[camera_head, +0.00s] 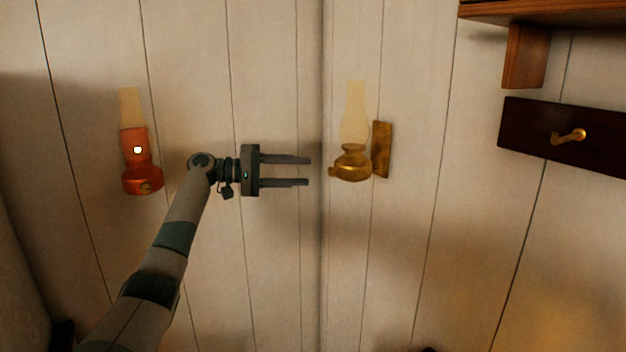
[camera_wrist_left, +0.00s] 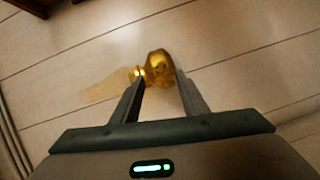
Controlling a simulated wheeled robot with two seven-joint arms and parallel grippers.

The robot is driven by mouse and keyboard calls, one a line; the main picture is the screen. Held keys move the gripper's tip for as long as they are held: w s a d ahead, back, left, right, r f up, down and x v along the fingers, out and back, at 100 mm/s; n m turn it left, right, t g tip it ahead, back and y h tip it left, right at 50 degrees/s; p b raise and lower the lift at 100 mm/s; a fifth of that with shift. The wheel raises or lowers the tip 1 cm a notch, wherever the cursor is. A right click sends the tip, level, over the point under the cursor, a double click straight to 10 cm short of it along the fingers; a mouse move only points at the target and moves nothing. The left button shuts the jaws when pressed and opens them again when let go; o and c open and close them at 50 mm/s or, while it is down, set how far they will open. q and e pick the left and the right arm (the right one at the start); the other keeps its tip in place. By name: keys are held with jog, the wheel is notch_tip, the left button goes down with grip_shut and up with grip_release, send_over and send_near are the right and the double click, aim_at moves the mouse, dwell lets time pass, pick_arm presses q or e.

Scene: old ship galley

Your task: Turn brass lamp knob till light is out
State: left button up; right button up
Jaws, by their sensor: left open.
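The brass lamp (camera_head: 352,168) is fixed to the wall by a wooden backplate (camera_head: 382,150), with a pale glass chimney (camera_head: 355,110) above. I cannot make out a distinct flame. Its small brass knob (camera_head: 332,171) sticks out on the left side of the base. My left gripper (camera_head: 308,171) is open and empty, just left of the knob, at about its height, with a small gap. In the left wrist view the lamp's brass base (camera_wrist_left: 160,68) shows between and beyond the open fingers (camera_wrist_left: 159,78), its chimney (camera_wrist_left: 102,86) pointing left. My right gripper is not in view.
A dark board with a brass hook (camera_head: 568,136) and a wooden shelf (camera_head: 545,12) are at the right. The plank wall below the brass lamp is clear.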

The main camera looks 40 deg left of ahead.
pick_arm(q)
jog(key=shift+b+v, duration=0.85)
jog(key=shift+v, duration=1.9)
jog(key=shift+f, duration=0.1)
